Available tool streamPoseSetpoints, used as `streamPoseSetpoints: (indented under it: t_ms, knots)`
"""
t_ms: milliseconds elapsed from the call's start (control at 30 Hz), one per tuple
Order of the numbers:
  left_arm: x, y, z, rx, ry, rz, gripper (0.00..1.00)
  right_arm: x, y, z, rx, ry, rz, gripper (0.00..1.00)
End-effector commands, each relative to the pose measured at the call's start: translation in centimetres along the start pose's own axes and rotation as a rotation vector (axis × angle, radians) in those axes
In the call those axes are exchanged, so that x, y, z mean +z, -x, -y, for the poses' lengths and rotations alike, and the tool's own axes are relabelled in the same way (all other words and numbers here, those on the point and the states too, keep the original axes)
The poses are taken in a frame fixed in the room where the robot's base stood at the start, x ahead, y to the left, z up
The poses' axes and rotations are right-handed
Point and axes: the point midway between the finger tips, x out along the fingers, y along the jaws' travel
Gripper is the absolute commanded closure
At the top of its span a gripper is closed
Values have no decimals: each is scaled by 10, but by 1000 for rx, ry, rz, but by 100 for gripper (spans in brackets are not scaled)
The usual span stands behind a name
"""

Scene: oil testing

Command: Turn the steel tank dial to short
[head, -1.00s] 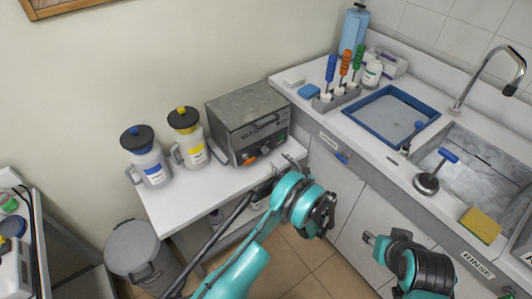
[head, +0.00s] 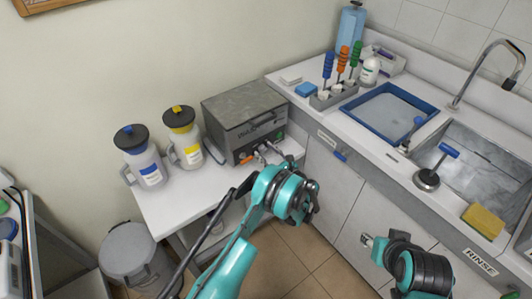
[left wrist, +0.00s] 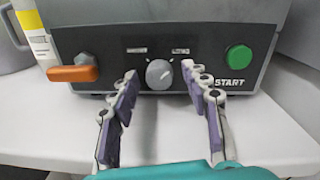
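The steel tank (head: 245,108) stands at the back of the white side table. In the left wrist view its grey round dial (left wrist: 159,74) is on the dark front panel, below two small labels too blurred to read. Which label the dial points to cannot be told. My left gripper (head: 268,153) is at the tank's front. In the left wrist view the left gripper (left wrist: 158,84) is open, one finger on each side of the dial, with visible gaps. My right gripper (head: 367,240) is low in front of the sink cabinets, away from the tank; its opening is unclear.
An orange lever (left wrist: 72,73) lies left of the dial and a green START button (left wrist: 238,58) right of it. Blue-labelled (head: 143,160) and yellow-labelled (head: 184,140) jugs stand left of the tank. The sink counter (head: 380,150) is on the right.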

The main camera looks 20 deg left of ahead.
Motion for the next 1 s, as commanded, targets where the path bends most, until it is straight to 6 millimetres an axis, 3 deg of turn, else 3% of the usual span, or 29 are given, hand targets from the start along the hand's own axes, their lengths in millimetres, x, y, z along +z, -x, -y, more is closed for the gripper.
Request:
streamPoseSetpoints:
  t_ms: [33, 167, 567, 1000]
  knots:
    - [0, 0, 0, 0, 0, 0, 68, 0, 0, 0, 0, 0, 0, 60]
    - [0, 0, 0, 0, 0, 0, 100, 0, 0, 0, 0, 0, 0, 60]
    - [0, 0, 0, 0, 46, -2, 100, 0, 0, 0, 0, 0, 0, 60]
    - [0, 0, 0, 4, 374, -16, 100, 0, 0, 0, 0, 0, 0, 60]
